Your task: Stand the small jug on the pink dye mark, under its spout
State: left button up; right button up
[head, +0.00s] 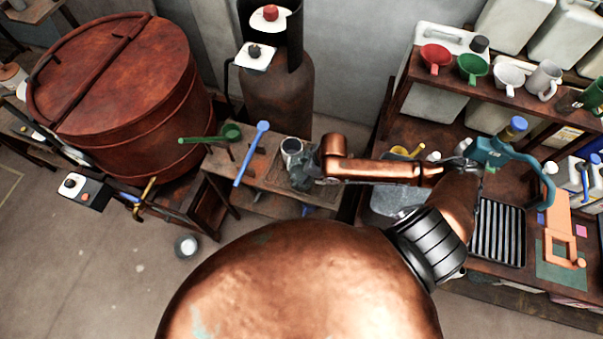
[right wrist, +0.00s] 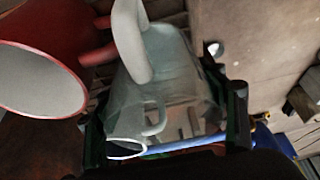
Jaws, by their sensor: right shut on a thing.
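My right gripper (head: 302,177) is over the small bench in the middle of the head view. It is shut on the small jug (right wrist: 178,75), which looks pale and see-through between the fingers in the right wrist view. A pale loop handle (right wrist: 131,42) rises from the top of that view. In the head view, the jug is hard to make out at the gripper. My left gripper is not seen.
A red vat (head: 120,95) fills the left. A teal can (head: 490,152) and black ribbed tray (head: 498,232) are right.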

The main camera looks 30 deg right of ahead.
jog(key=shift+f, duration=0.1)
jog(key=o, duration=1.4)
